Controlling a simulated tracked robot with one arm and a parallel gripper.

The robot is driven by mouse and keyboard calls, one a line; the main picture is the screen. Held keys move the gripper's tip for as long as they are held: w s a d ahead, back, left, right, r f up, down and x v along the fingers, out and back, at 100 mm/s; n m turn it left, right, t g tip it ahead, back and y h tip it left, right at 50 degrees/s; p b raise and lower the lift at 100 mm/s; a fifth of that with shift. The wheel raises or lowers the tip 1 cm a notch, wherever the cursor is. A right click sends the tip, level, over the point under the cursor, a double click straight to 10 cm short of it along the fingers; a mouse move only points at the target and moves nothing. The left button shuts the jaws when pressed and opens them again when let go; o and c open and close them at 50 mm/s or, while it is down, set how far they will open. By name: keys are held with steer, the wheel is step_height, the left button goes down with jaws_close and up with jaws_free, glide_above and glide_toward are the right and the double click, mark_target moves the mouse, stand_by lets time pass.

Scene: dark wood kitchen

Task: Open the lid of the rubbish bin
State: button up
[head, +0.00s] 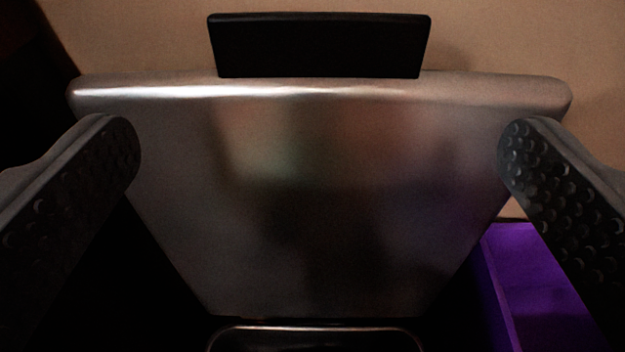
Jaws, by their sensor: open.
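The rubbish bin shows as a broad, shiny metal panel (320,200) that fills the middle of the head view. It is wide at its rounded upper edge and narrows downward. A black tab (320,45) stands up from that upper edge. I cannot tell whether the panel is the lid or the bin's body. A dark shape with a thin bright rim (315,328) shows below it, cut off by the frame. My gripper (318,150) is open and empty. Its dark, studded fingers are wide apart near the panel's left and right sides. Contact cannot be told.
A purple box-like object (540,280) stands at the lower right, partly behind the right finger. A plain tan surface (510,40) lies behind the bin. The far left and lower left are too dark to make out.

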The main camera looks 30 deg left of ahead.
steer(key=b+v, duration=0.1)
steer(key=v, duration=1.1)
steer(key=shift+s, duration=0.35)
steer(key=w+d+r+m+h, duration=0.15)
steer(key=d+r, duration=0.35)
steer(key=r, duration=0.5)
steer(key=w+d+r+t+h, duration=0.15)
steer(key=d+r, duration=0.35)
steer(key=r, duration=0.5)
steer(key=w+d+r+m+h, duration=0.15)
steer(key=d+r, duration=0.35)
steer(key=r, duration=0.6)
steer(key=s+d+r, duration=0.3)
steer(key=s+r, duration=0.2)
steer(key=r, duration=0.2)
steer(key=s+d+r+m+h+p, duration=0.1)
steer(key=s+d+r, duration=0.3)
steer(key=r, duration=0.3)
steer(key=s+d+r+m+h, duration=0.1)
steer(key=s+d+r, duration=0.3)
steer(key=s+r, duration=0.2)
steer(key=shift+s+d+r, duration=0.25)
steer(key=shift+s+r, duration=0.05)
steer(key=shift+r, duration=0.35)
